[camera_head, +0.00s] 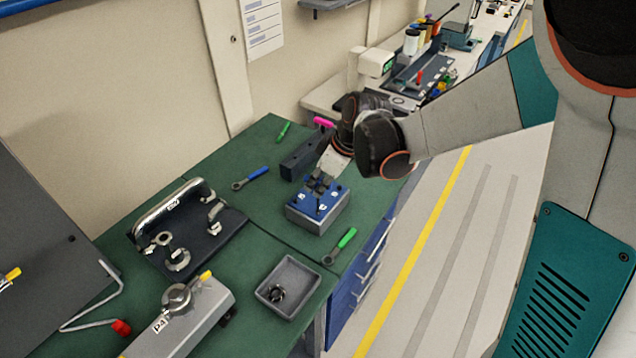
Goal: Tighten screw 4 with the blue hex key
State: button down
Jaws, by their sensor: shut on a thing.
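The blue-topped block (325,209) with small white labels sits on the green bench in the head view. The labels are too small to read, so I cannot tell which screw is screw 4. My gripper (319,184) points down over the block top, shut on a thin upright tool, apparently the blue hex key. Its handle is hidden by the fingers, and I cannot tell whether its tip sits in a screw. A dark holder (303,158) behind the block carries a pink-handled key (323,122).
A blue-handled tool (252,178) and green-handled tools (340,246) lie on the bench. A grey tray (306,297) holds a small dark part. A dark plate with metal fittings (212,250) stands left, a grey box (205,325) in front. Bare mat lies left of the block.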

jog(key=n, duration=0.2)
jog(key=n+g, duration=0.1)
jog(key=n, duration=0.1)
jog(key=shift+g+y+b, duration=0.3)
jog(key=shift+b, duration=0.1)
jog(key=shift+f+b, duration=0.45)
jog(key=shift+f, duration=0.15)
dwell(0.5)
jog(key=shift+m+t, duration=0.8)
jog(key=shift+m, duration=1.2)
